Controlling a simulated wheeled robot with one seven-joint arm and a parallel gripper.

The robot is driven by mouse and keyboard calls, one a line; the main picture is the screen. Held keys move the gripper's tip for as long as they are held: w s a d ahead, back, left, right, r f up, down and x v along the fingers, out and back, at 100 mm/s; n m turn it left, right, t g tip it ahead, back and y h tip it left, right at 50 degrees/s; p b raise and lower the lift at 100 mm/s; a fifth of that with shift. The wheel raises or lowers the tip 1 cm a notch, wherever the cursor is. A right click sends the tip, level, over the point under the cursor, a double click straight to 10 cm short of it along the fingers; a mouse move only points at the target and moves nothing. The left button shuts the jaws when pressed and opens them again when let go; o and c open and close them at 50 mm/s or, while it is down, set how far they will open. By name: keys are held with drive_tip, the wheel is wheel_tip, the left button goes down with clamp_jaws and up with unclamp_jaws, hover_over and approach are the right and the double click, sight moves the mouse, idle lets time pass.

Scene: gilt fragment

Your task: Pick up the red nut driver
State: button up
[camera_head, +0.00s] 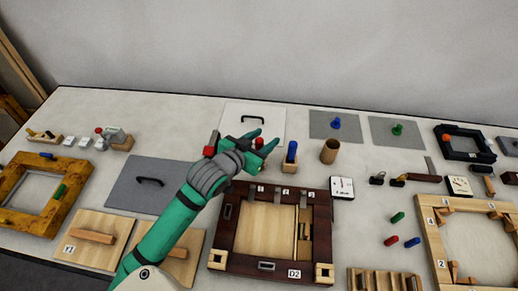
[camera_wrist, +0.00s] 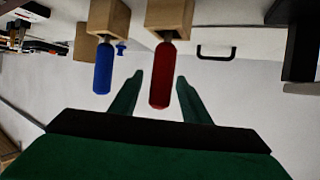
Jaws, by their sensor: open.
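The red nut driver (camera_wrist: 165,75) stands in a wooden block (camera_wrist: 170,17); the wrist view shows it upside down. My gripper (camera_wrist: 160,76) is open, and in that view the red handle lies between its two fingers, with a gap on each side. I cannot tell whether the fingers are level with it in depth. In the head view my gripper (camera_head: 268,138) is over the back middle of the table, with the red handle top (camera_head: 258,142) showing between the fingers. The blue driver (camera_head: 291,151) stands just right in its own block (camera_head: 289,168); it also shows in the wrist view (camera_wrist: 103,68).
A white panel with a black handle (camera_head: 240,118) lies behind my gripper. A brown cup (camera_head: 329,151) stands right of the blue driver. A dark wooden frame (camera_head: 225,235) lies in front. A grey panel (camera_head: 130,195) lies at left.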

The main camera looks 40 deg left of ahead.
drive_tip(key=shift+w+f, duration=0.25)
drive_tip(key=shift+w, duration=0.3)
clamp_jaws()
